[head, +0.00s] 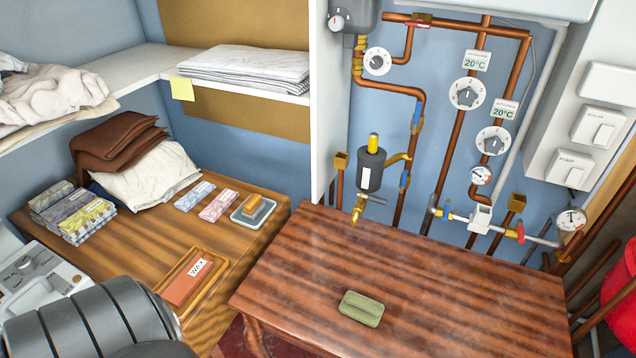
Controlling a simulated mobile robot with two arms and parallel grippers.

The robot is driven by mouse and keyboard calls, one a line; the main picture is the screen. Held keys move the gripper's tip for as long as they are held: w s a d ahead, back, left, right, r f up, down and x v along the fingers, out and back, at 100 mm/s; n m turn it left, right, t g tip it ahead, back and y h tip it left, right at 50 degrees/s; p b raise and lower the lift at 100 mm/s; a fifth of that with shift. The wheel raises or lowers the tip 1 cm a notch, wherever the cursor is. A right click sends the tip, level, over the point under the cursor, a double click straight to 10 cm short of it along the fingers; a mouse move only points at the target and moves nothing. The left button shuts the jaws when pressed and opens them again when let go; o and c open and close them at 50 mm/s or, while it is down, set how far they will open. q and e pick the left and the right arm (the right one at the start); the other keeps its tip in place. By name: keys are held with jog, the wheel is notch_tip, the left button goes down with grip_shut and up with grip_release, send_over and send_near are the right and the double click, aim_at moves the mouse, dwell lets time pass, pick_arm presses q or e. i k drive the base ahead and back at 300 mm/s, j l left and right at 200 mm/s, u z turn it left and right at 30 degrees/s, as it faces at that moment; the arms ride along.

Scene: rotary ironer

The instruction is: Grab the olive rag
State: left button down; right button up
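The olive rag (362,308) is a small, folded, textured green pad. It lies flat on the reddish-brown wooden table (450,290), near the middle of its front part. Nothing touches it or covers it. Neither of my grippers shows in the head view.
A lower wooden surface (235,215) at the left holds a wax box (190,283) in a tray, a brush on a dish (253,211) and folded cloths (75,212). Copper pipes and valves line the wall behind the table. A ribbed grey cylinder (90,325) fills the lower left.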

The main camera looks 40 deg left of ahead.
aim_at(354, 305)
jog(key=u, duration=0.85)
